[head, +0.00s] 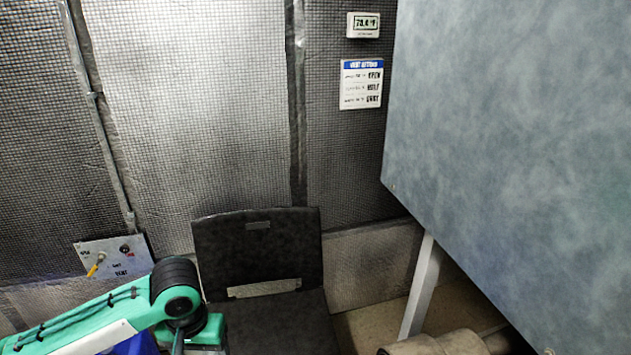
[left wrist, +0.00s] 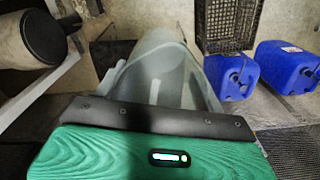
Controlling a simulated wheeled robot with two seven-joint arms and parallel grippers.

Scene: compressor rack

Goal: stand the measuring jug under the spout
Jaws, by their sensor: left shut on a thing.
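The measuring jug (left wrist: 165,75) is a grey, see-through vessel in the middle of the left wrist view. My left gripper (left wrist: 150,118) is shut on it, and the jug extends beyond the gripper's dark front edge. The fingertips and the contact are hidden by the green gripper body. In the head view my left arm comes in from the lower left, but its jaws and the jug do not show. I cannot make out the spout in either view. My right gripper is not in view.
Blue canisters (left wrist: 283,66) and a black crate (left wrist: 228,22) stand near the jug. A beige cylinder with a black end (left wrist: 52,38) is at left. A black chair (head: 258,255) stands by the wall; a large grey panel (head: 515,150) fills the right.

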